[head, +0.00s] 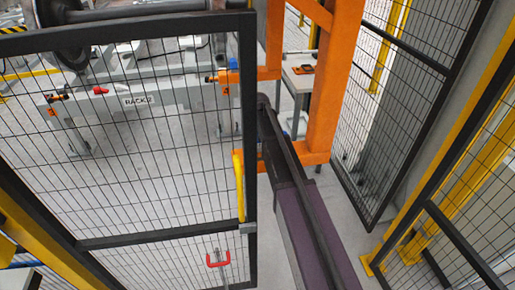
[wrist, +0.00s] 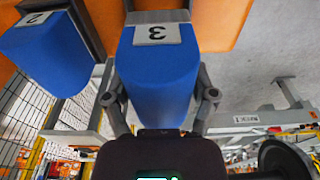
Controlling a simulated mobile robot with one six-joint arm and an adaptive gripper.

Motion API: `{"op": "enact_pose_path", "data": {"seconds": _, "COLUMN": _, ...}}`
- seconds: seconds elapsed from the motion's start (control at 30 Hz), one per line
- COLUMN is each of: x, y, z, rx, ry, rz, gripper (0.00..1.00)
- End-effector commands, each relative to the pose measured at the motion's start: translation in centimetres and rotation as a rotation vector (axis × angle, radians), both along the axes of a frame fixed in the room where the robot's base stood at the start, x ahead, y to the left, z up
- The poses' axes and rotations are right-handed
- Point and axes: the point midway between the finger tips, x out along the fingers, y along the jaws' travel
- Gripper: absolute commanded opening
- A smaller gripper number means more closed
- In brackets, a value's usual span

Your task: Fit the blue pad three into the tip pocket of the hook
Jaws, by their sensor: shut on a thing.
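The blue pad three (wrist: 157,72), with a white label marked 3, is in the middle of the wrist view. My gripper (wrist: 160,97) is shut on it, one finger on each side. The pad's far end meets a dark grey holder (wrist: 158,5) at the top edge, in front of an orange surface (wrist: 222,22). I cannot tell whether this holder is the hook's tip pocket or how deep the pad sits. In the head view my arm reaches toward an orange frame (head: 335,75); the gripper and pad are hidden there.
A second blue pad marked 2 (wrist: 45,50) sits in a dark holder to the left, close to pad three. In the head view, a mesh gate (head: 150,150) stands left of my arm and a mesh fence (head: 400,100) right. A grey rack marked RACK 2 (head: 140,100) stands behind the gate.

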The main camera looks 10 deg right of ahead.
Motion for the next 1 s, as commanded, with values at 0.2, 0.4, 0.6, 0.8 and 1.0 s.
{"op": "enact_pose_path", "data": {"seconds": 0.2, "x": 0.0, "y": 0.0, "z": 0.0, "rx": 0.0, "ry": 0.0, "rz": 0.0, "gripper": 0.13}}
{"op": "enact_pose_path", "data": {"seconds": 0.4, "x": 0.0, "y": 0.0, "z": -0.2, "rx": 0.0, "ry": 0.0, "rz": 0.0, "gripper": 0.13}}
{"op": "enact_pose_path", "data": {"seconds": 0.6, "x": 0.0, "y": 0.0, "z": -1.5, "rx": 0.0, "ry": 0.0, "rz": 0.0, "gripper": 0.13}}
{"op": "enact_pose_path", "data": {"seconds": 0.8, "x": 0.0, "y": 0.0, "z": -3.1, "rx": 0.0, "ry": 0.0, "rz": 0.0, "gripper": 0.13}}
{"op": "enact_pose_path", "data": {"seconds": 1.0, "x": 0.0, "y": 0.0, "z": -3.8, "rx": 0.0, "ry": 0.0, "rz": 0.0, "gripper": 0.13}}
